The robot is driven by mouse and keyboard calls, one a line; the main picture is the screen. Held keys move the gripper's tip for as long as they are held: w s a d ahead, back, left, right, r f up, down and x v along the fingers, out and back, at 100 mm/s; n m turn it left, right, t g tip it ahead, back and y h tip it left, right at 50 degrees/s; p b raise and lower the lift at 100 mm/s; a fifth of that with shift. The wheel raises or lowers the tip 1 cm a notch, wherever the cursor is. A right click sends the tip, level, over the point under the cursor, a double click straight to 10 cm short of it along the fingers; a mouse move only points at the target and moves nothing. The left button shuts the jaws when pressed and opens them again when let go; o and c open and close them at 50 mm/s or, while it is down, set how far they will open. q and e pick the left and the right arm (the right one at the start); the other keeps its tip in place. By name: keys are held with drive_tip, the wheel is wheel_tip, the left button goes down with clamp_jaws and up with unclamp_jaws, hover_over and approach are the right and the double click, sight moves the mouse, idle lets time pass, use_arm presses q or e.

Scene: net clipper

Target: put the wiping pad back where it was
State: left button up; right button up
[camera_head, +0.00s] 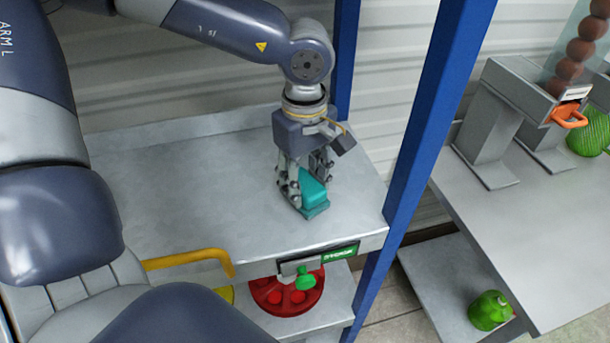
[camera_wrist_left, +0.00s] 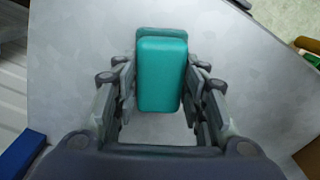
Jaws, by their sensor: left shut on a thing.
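The wiping pad (camera_head: 314,191) is a teal block with a darker base, near the right end of the grey shelf top (camera_head: 190,200). My left gripper (camera_head: 303,188) points down over it and is shut on it from both sides. In the left wrist view the pad (camera_wrist_left: 161,75) sits between the two fingers of the left gripper (camera_wrist_left: 160,95). The pad is at or just above the metal surface; I cannot tell whether it touches. My right gripper is not in view.
Blue posts (camera_head: 430,110) stand right of and behind the shelf. A yellow bent handle (camera_head: 190,260) and a green-labelled rail (camera_head: 320,262) are at its front. A red round tray (camera_head: 287,292) is below. A side table (camera_head: 530,220) with a dispenser stands at right.

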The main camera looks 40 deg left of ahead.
use_arm(q)
drive_tip(key=shift+f, duration=0.3)
drive_tip(key=shift+s, duration=0.15)
drive_tip(key=o, duration=1.4)
drive_tip(key=shift+f, duration=0.1)
drive_tip(key=shift+c, duration=0.2)
drive_tip(key=shift+w, duration=0.2)
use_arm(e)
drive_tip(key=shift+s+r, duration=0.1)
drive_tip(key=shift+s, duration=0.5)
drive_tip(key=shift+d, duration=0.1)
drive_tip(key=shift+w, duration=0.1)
